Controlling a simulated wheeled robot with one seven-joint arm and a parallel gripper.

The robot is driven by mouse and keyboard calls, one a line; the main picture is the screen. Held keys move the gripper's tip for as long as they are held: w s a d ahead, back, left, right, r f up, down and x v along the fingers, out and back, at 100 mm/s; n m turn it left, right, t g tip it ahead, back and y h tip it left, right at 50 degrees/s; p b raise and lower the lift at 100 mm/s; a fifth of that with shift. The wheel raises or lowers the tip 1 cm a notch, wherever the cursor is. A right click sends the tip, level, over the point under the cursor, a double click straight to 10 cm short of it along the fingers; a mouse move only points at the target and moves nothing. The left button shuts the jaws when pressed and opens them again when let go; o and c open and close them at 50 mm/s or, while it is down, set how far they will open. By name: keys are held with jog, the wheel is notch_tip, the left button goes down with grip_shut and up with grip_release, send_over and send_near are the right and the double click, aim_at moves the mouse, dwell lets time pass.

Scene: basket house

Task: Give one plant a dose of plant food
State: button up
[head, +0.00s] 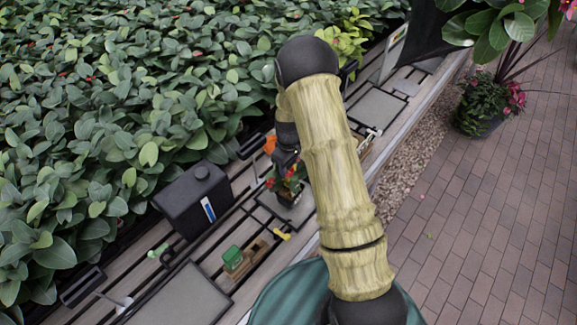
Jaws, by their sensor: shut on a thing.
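A small potted plant (290,192) with red flowers and green leaves stands on the slatted bench, left of my arm. My gripper (285,160) is the dark end of the arm, just above and very close to this plant. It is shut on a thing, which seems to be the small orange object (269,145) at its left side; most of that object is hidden. I cannot tell whether it touches the plant. A black container (180,208) with a blue and white label stands on the bench to the left.
A green-topped item (233,258), a yellow item (282,235), a light-green item (157,251) and a whitish item (122,303) lie on the bench. Dense leafy shrubs (100,110) line its far side. Brick paving (470,230) and a larger flowering pot (484,112) are at right.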

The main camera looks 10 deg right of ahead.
jog(key=shift+s, duration=0.1)
jog(key=shift+r+p, duration=1.4)
jog(key=shift+r, duration=0.65)
jog(key=shift+r+p, duration=0.9)
jog(key=shift+r, duration=0.55)
